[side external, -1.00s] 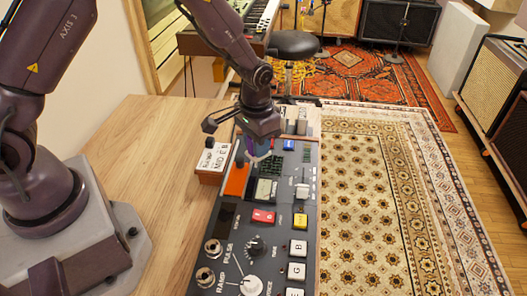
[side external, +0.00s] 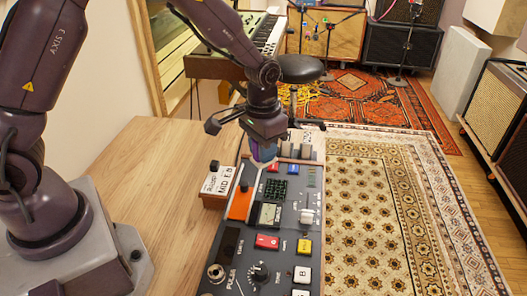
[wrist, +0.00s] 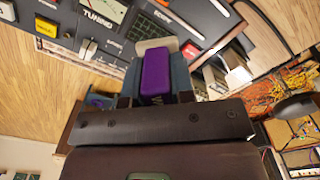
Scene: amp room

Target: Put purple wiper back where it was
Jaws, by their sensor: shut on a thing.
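The purple wiper (wrist: 154,75) is held between the two grey-blue fingers of my gripper (wrist: 155,60), seen in the wrist view. A pale tip shows at its far end. In the side external view my gripper (side external: 264,158) points down over the far part of the dark control panel (side external: 232,236). The wiper is mostly hidden there by the fingers, and I cannot tell whether it touches the panel.
The panel carries a dark green grid (side external: 275,189), a small meter (side external: 269,214), a red button (side external: 266,242), a yellow button (side external: 304,247) and knobs. Bare wooden tabletop (side external: 165,190) lies further left.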

